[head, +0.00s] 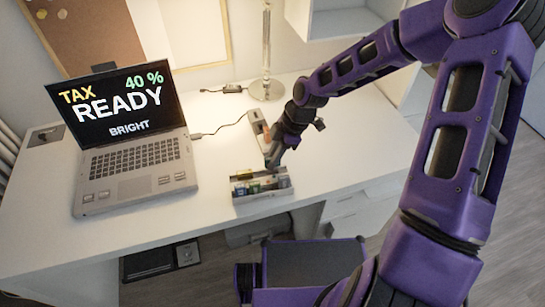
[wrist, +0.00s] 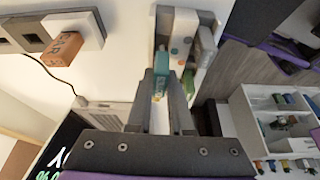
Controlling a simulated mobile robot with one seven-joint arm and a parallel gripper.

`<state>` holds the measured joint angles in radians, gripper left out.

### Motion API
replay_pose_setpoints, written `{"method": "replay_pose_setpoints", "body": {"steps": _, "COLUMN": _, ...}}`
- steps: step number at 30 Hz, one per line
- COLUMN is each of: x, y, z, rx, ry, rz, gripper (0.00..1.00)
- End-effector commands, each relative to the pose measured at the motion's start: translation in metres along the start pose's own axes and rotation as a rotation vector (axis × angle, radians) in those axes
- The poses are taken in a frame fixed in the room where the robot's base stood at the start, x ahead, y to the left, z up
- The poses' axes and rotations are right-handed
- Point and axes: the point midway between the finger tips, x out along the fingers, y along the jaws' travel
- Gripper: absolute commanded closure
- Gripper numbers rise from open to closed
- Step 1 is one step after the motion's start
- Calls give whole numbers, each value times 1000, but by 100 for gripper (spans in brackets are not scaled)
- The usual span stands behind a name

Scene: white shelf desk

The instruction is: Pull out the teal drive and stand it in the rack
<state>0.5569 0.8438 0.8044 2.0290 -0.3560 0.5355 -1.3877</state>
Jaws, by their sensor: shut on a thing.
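My gripper (wrist: 160,78) is shut on the teal drive (wrist: 161,62), which sticks out beyond the fingertips in the wrist view. The drive's far end lies beside a pale holder (wrist: 183,22) with coloured spots; I cannot tell whether it touches it. In the head view my gripper (head: 272,162) is low over the desk, just behind a grey box-like rack (head: 264,194) with several small coloured items near the front edge. The drive itself is too small to make out there. The holder in the wrist view seems to be this rack.
An open laptop (head: 135,145) stands to the left. A pale power strip (head: 257,122) lies behind my gripper; an orange block (wrist: 63,48) sits at it in the wrist view. A lamp base (head: 266,90) stands at the back. Bare desk (head: 345,140) is to the right.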

Motion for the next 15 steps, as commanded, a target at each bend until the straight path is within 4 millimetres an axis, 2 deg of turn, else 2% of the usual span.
{"method": "replay_pose_setpoints", "body": {"steps": 15, "x": 13, "y": 0, "z": 5, "rx": 0, "ry": 0, "rz": 0, "gripper": 100}}
